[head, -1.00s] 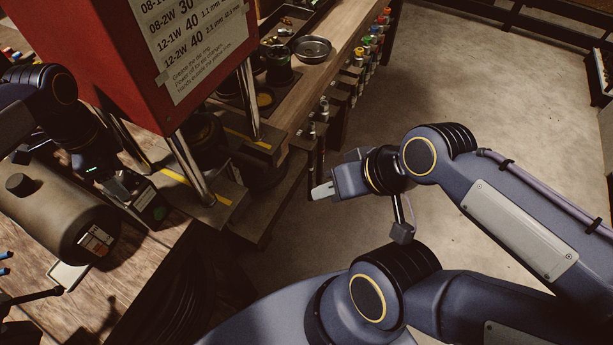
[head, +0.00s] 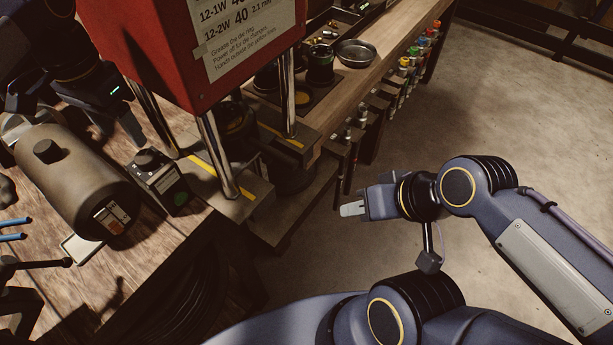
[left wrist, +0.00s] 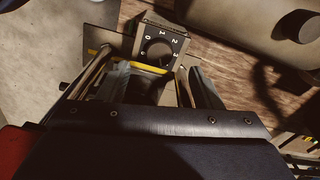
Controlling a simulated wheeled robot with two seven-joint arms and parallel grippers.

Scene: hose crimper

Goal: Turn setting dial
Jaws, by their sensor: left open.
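The setting dial (head: 149,160) is a dark round knob on top of a small black box (head: 166,188) with a green button on its front, at the edge of the wooden bench. In the left wrist view the dial (left wrist: 158,51) shows a scale from 0 to 3; its pointer is too dark to read. My left gripper (head: 118,132) is open and empty, behind and above the dial, not touching it. In the left wrist view its fingers (left wrist: 150,85) are apart, short of the dial. My right gripper (head: 365,208) hangs over the floor, away from the bench, seen side-on.
A dark cylinder (head: 75,185) lies left of the dial box. A shelf with a metal dish (head: 356,52) is farther back. Floor at right is clear.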

